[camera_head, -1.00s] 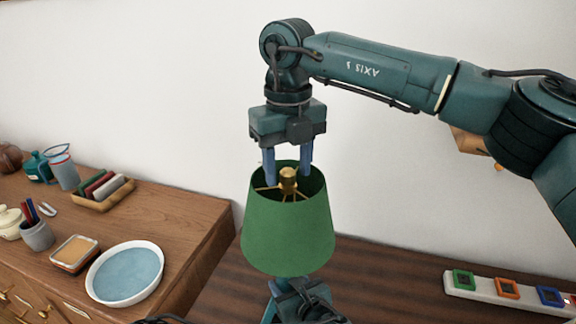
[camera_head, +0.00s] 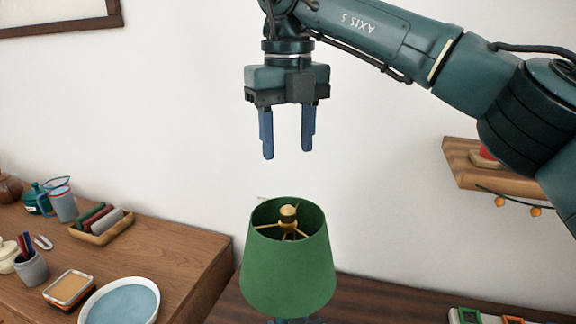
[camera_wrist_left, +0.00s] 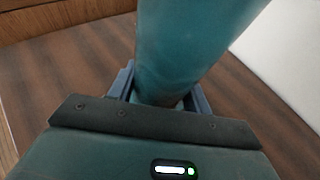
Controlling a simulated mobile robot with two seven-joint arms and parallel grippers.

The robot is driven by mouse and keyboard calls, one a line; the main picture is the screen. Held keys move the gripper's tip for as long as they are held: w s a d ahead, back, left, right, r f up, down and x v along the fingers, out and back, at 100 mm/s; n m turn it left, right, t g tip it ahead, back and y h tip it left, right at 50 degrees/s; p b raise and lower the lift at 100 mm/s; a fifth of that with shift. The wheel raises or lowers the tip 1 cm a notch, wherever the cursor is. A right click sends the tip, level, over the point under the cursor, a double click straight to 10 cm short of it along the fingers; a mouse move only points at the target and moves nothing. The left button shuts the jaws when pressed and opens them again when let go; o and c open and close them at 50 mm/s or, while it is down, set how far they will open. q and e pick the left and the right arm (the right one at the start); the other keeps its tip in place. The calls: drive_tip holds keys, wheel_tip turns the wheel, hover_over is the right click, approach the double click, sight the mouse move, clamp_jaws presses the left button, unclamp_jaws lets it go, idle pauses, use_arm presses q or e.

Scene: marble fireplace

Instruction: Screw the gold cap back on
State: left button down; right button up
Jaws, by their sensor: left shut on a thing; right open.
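A lamp with a green shade (camera_head: 287,265) stands upright in the middle of the head view. The gold cap (camera_head: 288,211) sits at the centre of the shade's opening, on top of the gold spokes; whether it is tight I cannot tell. My right gripper (camera_head: 287,150) hangs above the shade, pointing down, open and empty, clear of the cap. In the left wrist view, my left gripper (camera_wrist_left: 162,92) is shut around the teal lamp body (camera_wrist_left: 190,45). In the head view the shade hides nearly all of the body and that grip.
A wooden cabinet (camera_head: 190,258) at left carries a blue-white bowl (camera_head: 122,303), a tray of rolls (camera_head: 101,224), a pen cup (camera_head: 31,268) and jugs. A wall shelf (camera_head: 490,172) is at right. A strip with coloured squares (camera_head: 500,317) shows at lower right.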

use_arm(q)
drive_tip(key=c, duration=0.6)
unclamp_jaws()
drive_tip(key=v, duration=1.3)
drive_tip(key=shift+s, duration=0.1)
